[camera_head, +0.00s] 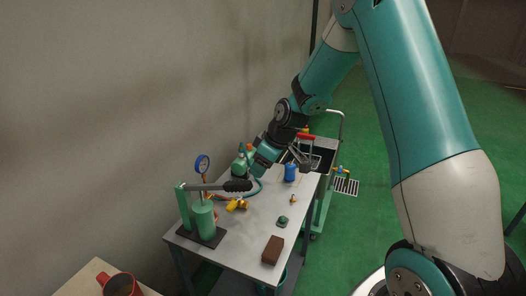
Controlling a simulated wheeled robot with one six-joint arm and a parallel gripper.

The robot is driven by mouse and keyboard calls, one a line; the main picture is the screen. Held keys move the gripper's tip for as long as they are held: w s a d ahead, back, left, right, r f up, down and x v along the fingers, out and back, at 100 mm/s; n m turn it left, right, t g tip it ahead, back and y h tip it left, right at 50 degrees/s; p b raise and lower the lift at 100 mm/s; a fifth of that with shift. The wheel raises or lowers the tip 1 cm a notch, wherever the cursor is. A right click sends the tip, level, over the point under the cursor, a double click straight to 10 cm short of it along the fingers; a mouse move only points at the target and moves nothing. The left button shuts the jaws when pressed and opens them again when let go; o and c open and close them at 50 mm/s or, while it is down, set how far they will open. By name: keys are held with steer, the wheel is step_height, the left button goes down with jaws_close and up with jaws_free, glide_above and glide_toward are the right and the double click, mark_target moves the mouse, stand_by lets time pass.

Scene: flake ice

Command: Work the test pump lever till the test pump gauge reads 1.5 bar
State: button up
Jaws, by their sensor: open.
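The green test pump (203,220) stands on a dark base plate at the near left of the workbench. Its grey lever (210,187) reaches out to the right, about level, and ends in a black grip (238,185). The blue-rimmed test pump gauge (202,163) stands above the pump; its needle and reading are too small to tell. My gripper (305,163) is open, over the far part of the bench. It is to the right of and beyond the lever grip, apart from it. My wrist hides some of the bench behind it.
On the grey bench (255,238) are a brown block (272,249), a small green-topped part (282,221), a brass fitting (293,199), a yellow part (236,205) and a blue can (290,173). A wall stands behind the pump.

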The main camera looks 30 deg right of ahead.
mark_target(251, 186)
steer(key=shift+d+b+x, duration=0.1)
steer(key=shift+b+x, duration=1.2)
steer(key=shift+x, duration=1)
steer(key=shift+d+b+x, duration=0.15)
steer(key=shift+b+x, duration=1.1)
steer(key=shift+x, duration=1)
steer(key=shift+c, duration=0.2)
steer(key=c, duration=0.8)
steer(key=shift+o, duration=0.2)
step_height(251, 186, down, 20)
steer(key=b, duration=1.6)
steer(key=shift+s+b, duration=0.15)
steer(key=shift+b, duration=0.25)
steer(key=shift+d, duration=0.1)
